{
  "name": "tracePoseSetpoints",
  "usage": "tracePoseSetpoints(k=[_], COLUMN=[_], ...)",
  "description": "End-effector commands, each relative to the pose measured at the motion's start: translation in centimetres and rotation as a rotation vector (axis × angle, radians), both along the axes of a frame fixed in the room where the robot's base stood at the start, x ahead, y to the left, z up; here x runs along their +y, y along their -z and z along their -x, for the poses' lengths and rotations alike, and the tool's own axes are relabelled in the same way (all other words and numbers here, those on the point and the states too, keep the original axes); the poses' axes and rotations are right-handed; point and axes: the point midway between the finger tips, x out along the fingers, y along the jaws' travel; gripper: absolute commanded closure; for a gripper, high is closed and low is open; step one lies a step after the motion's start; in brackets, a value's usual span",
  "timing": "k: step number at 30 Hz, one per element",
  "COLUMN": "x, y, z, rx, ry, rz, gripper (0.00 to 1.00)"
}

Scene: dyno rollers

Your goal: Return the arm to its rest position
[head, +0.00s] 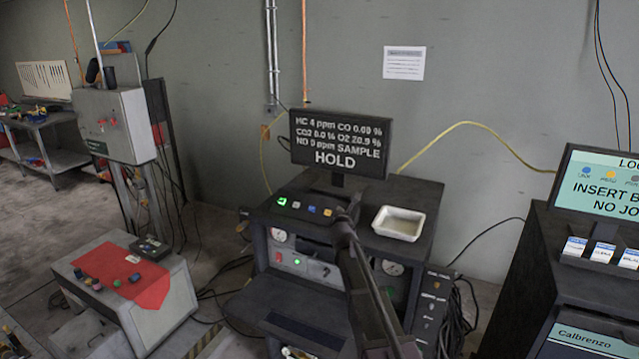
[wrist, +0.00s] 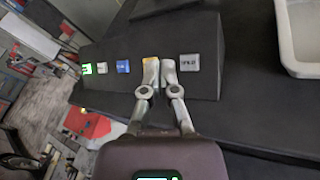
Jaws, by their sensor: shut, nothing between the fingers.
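My gripper (wrist: 160,72) is shut and empty in the wrist view. Its fingertips are over the button panel (wrist: 212,85), at the yellow button (wrist: 150,58), which they partly cover. I cannot tell whether they touch it. A grey button (wrist: 189,62) is just right of the fingertips. A blue button (wrist: 123,66) and a lit green button (wrist: 87,69) are to the left. In the head view my arm reaches up from the bottom to the dark analyzer cabinet (head: 262,222), and its end is near the right side of the button row. The fingertips are hard to make out there.
A monitor (head: 338,143) above the panel reads HOLD. A white tray (head: 398,223) sits right of my arm on the cabinet top. A dark kiosk with a screen (head: 600,183) stands at right. A grey unit with a red cloth (head: 125,275) stands at left.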

Motion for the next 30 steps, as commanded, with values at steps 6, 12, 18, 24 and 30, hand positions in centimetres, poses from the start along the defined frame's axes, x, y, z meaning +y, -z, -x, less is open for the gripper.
tracePoseSetpoints(k=[6, 12, 18, 24, 30], x=[-1.8, -3.8, -5.2, -5.7, -5.5], y=[2.4, 6.0, 9.8, 13.3, 16.2], z=[3.0, 7.5, 12.9, 18.7, 25.0], rx=[0.070, 0.163, 0.244, 0.305, 0.343], ry=[0.119, 0.321, 0.566, 0.844, 1.155], rz=[-0.221, -0.550, -0.879, -1.178, -1.431], gripper=[1.00, 1.00, 1.00, 1.00, 1.00])
